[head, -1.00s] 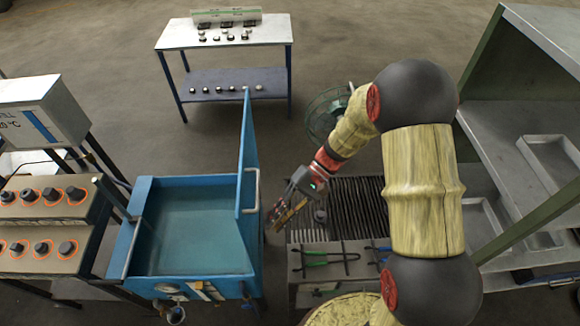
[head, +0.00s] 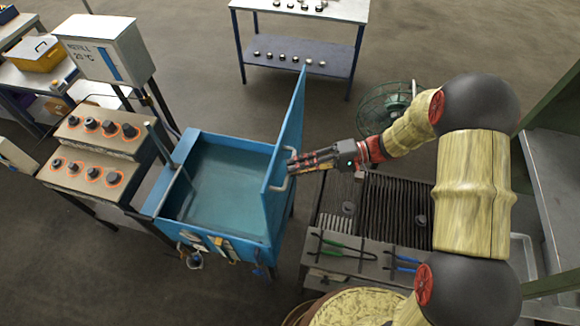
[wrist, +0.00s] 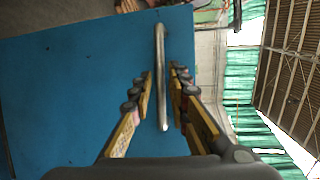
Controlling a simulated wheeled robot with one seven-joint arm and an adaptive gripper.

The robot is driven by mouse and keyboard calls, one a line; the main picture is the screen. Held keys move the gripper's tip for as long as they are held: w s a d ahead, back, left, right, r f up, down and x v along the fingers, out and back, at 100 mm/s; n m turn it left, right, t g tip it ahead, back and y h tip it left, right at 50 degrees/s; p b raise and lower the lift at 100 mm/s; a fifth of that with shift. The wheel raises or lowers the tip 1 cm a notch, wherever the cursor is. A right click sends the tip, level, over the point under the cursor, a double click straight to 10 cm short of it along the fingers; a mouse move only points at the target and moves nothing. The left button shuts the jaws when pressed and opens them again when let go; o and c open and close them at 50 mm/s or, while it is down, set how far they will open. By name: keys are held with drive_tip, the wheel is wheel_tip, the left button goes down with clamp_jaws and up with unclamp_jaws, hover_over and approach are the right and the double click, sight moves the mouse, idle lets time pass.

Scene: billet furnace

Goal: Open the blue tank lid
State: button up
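The blue tank (head: 175,168) holds water and is uncovered. Its blue lid (head: 291,125) stands nearly upright along the tank's right side. A metal bar handle (head: 287,184) is on the lid's right-hand face. My gripper (head: 297,160) is at this handle, reaching in from the right. In the wrist view the lid (wrist: 70,85) fills the left and middle. The handle (wrist: 161,60) runs lengthwise between the two fingers of my gripper (wrist: 160,72). Gaps show on both sides of the bar, so the fingers are open around it; contact is not clear.
A slatted grate (head: 390,215) with tongs (head: 345,245) in front lies right of the tank. A green fan (head: 388,105) stands behind. A stepped rack (head: 95,145) with dark parts and a refill box (head: 105,48) stand at left. Floor behind the tank is clear.

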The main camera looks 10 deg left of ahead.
drive_tip(key=shift+x, duration=1.2)
drive_tip(key=shift+c, duration=0.9)
clamp_jaws()
drive_tip(key=shift+f, duration=0.1)
